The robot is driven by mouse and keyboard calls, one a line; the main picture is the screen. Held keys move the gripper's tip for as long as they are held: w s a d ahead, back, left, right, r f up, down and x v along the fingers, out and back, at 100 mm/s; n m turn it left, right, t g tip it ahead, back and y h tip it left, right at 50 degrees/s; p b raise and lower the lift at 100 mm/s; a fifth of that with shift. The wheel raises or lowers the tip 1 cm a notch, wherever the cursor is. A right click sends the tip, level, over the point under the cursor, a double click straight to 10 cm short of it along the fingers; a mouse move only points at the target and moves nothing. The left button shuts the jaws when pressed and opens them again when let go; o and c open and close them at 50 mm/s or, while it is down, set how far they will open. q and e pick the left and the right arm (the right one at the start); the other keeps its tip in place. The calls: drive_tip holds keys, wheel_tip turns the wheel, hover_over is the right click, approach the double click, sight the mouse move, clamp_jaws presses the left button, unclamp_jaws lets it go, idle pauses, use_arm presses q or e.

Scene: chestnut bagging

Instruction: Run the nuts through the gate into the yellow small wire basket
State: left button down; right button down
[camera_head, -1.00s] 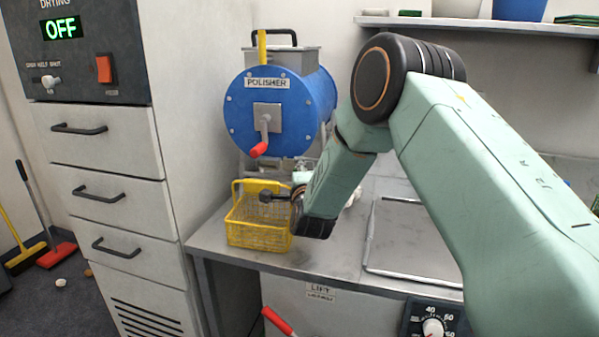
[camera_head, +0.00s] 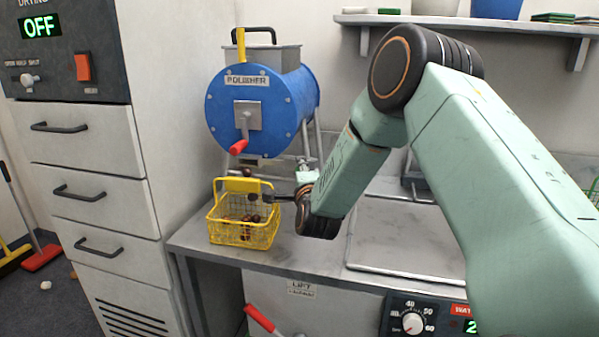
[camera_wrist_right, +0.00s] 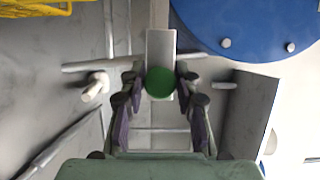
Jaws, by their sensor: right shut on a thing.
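The yellow small wire basket (camera_head: 243,226) stands on the counter under the front of the blue polisher (camera_head: 262,108). Brown nuts (camera_head: 247,227) lie in it, and a few dark nuts (camera_head: 250,190) show in the air above them near its back panel. My right gripper (camera_head: 277,198) is beside the basket's right rim, below the polisher. In the right wrist view its fingers (camera_wrist_right: 160,80) are shut on a round green knob (camera_wrist_right: 160,84) in front of a pale metal plate. The gate itself is hard to make out in the head view. My left gripper is out of view.
The polisher has a crank with a red handle (camera_head: 239,146). Grey drawers (camera_head: 85,190) stand to the left. A red lever (camera_head: 261,320) sticks out below the counter.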

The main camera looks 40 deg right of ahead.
drive_tip(key=c, duration=1.4)
unclamp_jaws()
drive_tip(key=shift+d, duration=0.1)
drive_tip(key=o, duration=0.4)
drive_tip(key=shift+s+d, duration=0.1)
drive_tip(key=shift+s, duration=0.15)
drive_tip(key=shift+w+a, duration=0.2)
drive_tip(key=shift+w, duration=0.1)
drive_tip(key=v, duration=1.2)
